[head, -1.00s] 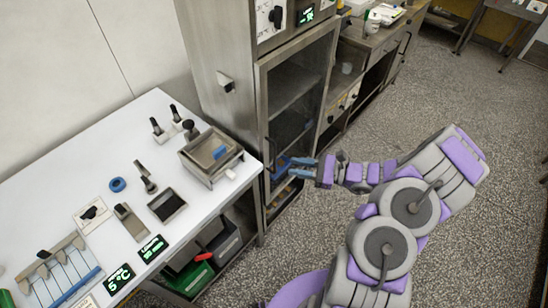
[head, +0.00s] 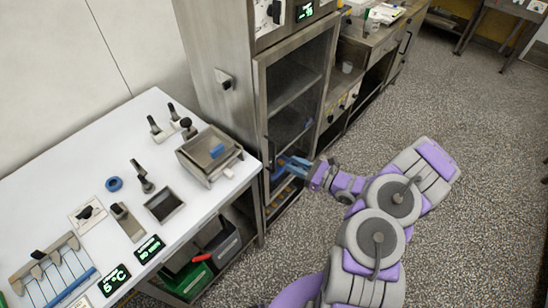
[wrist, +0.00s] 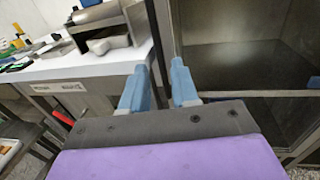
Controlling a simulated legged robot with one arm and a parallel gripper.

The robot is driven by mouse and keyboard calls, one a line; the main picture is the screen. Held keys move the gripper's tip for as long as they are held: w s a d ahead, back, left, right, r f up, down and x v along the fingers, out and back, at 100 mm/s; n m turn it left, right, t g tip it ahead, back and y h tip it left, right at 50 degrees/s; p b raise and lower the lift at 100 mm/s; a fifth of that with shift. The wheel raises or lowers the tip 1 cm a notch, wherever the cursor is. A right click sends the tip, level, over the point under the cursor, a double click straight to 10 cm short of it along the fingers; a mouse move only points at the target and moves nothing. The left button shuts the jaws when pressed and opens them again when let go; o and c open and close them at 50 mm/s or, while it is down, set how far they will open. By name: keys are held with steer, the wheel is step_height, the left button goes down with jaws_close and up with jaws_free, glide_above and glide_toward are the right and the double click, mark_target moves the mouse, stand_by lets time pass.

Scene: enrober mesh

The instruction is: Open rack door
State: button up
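The rack door (head: 297,100) is a tall glass panel in a steel frame on the front of the metal cabinet. It looks shut in the head view, with shelves showing behind it. A dark upright handle (head: 267,150) is on its left side. My gripper (head: 282,168) is low at the door's left part, close to the handle. In the wrist view, the two blue fingers of my gripper (wrist: 160,88) are apart. A dark upright strip stands beyond the gap between them; I cannot tell whether it is the handle or whether they touch it. The shelf interior (wrist: 240,55) shows at right.
A white table (head: 75,160) with small tools and displays stands left of the cabinet, its corner close to my gripper. Green and dark bins (head: 188,278) sit beneath it. A counter (head: 375,40) runs behind the cabinet at right. The speckled floor at right is clear.

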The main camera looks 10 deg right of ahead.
mark_target(274, 156)
steer(key=b+x, duration=0.1)
steer(key=x, duration=0.7)
steer(key=shift+w+a, duration=0.15)
steer(key=shift+a, duration=0.05)
steer(key=shift+c, duration=0.3)
jaws_close()
